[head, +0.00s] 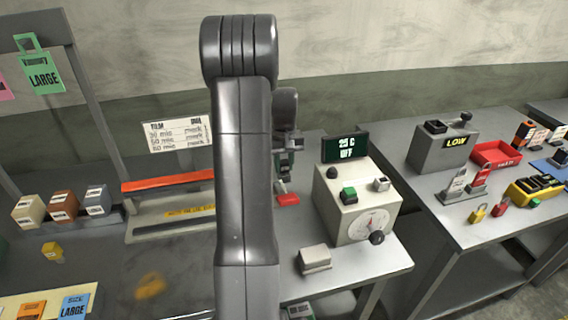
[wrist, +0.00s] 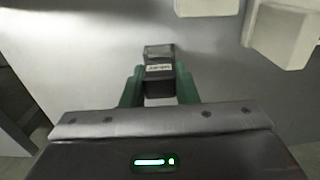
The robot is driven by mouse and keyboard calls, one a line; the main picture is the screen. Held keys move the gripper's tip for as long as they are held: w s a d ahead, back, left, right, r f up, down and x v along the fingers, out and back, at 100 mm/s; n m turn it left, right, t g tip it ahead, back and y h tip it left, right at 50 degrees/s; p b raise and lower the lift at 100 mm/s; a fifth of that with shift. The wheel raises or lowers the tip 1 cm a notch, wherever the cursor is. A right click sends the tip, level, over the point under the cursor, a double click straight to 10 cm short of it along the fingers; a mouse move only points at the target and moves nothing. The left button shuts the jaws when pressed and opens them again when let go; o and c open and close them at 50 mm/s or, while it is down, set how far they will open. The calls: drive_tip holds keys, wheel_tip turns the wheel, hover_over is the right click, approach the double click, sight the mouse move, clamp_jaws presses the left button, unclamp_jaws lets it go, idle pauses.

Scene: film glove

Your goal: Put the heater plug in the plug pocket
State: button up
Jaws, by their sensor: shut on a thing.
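My gripper (head: 285,172) is partly hidden behind my own arm in the head view, above the bench left of the heater control box. In the wrist view its green fingers (wrist: 160,88) are shut on a dark block with a white label, which I take to be the heater plug (wrist: 159,70). The plug is hard to make out in the head view. A pale grey box (head: 314,259) stands at the bench front, beside the control box; it may be the plug pocket, but I cannot see an opening. It seems to show at upper right in the wrist view (wrist: 280,35).
The control box (head: 355,200) has a dial and a display (head: 345,149) reading "25 C OFF". A red piece (head: 288,199) lies just below my gripper. The film sealer (head: 165,205) is at left. Another table (head: 440,205) with a red tray stands at right.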

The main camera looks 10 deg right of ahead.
sight(284, 161)
drive_tip(key=shift+f, duration=0.2)
drive_tip(key=o, duration=1)
wheel_tip(284, 161, up, 12)
drive_tip(key=shift+r+b, duration=0.2)
drive_tip(key=shift+b, duration=0.15)
drive_tip(key=shift+f, duration=0.1)
drive_tip(key=shift+f, duration=4.2)
